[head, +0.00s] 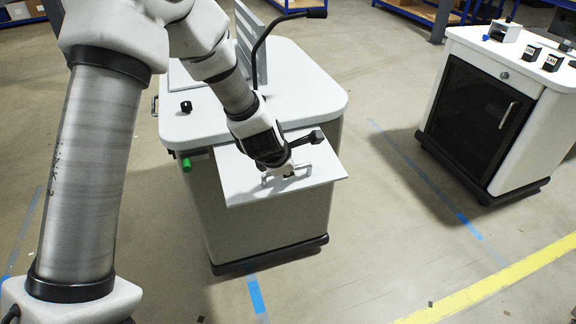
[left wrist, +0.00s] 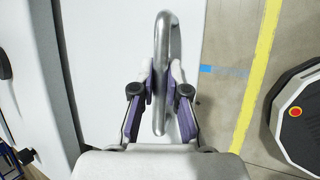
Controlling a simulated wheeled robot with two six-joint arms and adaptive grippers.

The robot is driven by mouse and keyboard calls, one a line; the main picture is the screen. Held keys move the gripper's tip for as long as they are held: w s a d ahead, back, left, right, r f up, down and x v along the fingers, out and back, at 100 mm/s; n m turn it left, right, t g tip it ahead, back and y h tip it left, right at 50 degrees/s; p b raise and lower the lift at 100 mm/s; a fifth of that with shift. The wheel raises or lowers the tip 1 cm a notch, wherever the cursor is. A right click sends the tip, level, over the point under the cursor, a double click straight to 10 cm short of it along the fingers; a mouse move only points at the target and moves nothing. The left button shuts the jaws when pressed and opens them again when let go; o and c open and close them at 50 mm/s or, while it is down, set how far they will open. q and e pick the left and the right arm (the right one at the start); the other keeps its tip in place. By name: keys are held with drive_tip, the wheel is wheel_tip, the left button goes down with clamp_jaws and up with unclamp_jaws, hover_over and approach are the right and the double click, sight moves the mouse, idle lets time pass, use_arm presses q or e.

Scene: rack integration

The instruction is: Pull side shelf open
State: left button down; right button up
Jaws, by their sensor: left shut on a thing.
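The side shelf (head: 245,190) is a flat light-grey panel that sticks out from the near side of the white cart (head: 300,85). A metal bar handle (head: 306,169) is fixed on top of it. My left gripper (head: 287,172) reaches down over the shelf at this handle. In the left wrist view, the fingers of the left gripper (left wrist: 160,85) are shut around the handle (left wrist: 161,120), one on each side, with the shelf surface (left wrist: 100,50) beneath. My right gripper is not in view.
A green button (head: 186,165) and a black knob (head: 186,106) are on the cart. A second white cabinet (head: 490,100) with a dark door stands at the right. The floor between them is clear, with blue tape and a yellow line (head: 500,285).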

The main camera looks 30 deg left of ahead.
use_arm(q)
drive_tip(key=shift+w+a+r+p, duration=0.15)
drive_tip(key=shift+r+p, duration=0.25)
drive_tip(key=shift+r, duration=0.3)
drive_tip(key=shift+w+a+r+p, duration=0.1)
drive_tip(key=shift+r+p, duration=0.3)
drive_tip(key=shift+r, duration=0.25)
drive_tip(key=c, duration=1.4)
unclamp_jaws()
drive_tip(key=shift+o, duration=1.1)
drive_tip(key=shift+f, duration=0.1)
drive_tip(key=v, duration=1.2)
drive_tip(key=shift+f, duration=0.1)
